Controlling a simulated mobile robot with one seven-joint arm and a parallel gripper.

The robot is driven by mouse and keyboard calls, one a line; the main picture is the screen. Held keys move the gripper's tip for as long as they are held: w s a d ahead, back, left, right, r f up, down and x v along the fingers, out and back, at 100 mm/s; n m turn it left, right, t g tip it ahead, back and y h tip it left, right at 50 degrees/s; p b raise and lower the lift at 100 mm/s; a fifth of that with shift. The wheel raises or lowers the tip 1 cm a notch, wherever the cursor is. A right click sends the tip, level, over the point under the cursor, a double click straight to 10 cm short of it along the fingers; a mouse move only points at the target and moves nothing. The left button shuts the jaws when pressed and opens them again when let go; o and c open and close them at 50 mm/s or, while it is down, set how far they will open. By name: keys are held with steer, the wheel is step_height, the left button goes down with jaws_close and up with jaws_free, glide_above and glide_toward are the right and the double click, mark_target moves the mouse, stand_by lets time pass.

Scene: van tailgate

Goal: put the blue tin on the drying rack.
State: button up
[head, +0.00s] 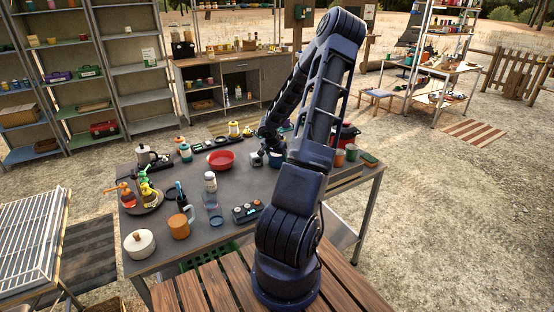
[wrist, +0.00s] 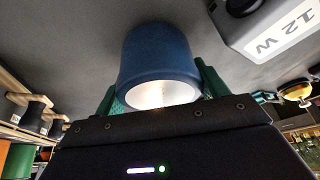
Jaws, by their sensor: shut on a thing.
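The blue tin (wrist: 155,58) is a plain dark blue cylinder with a pale, shiny end facing the wrist camera. My gripper (wrist: 160,88) is shut on it, with a green finger on each side. In the head view my gripper (head: 262,156) is low over the far right half of the grey table, and the tin is mostly hidden there. I cannot tell whether the tin touches the table. The drying rack (head: 30,232) is a pale slatted frame at the far left, well apart from my gripper.

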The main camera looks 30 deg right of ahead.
step_height(320, 180, up, 19)
steer(key=shift+r, duration=0.15)
stand_by(0.4)
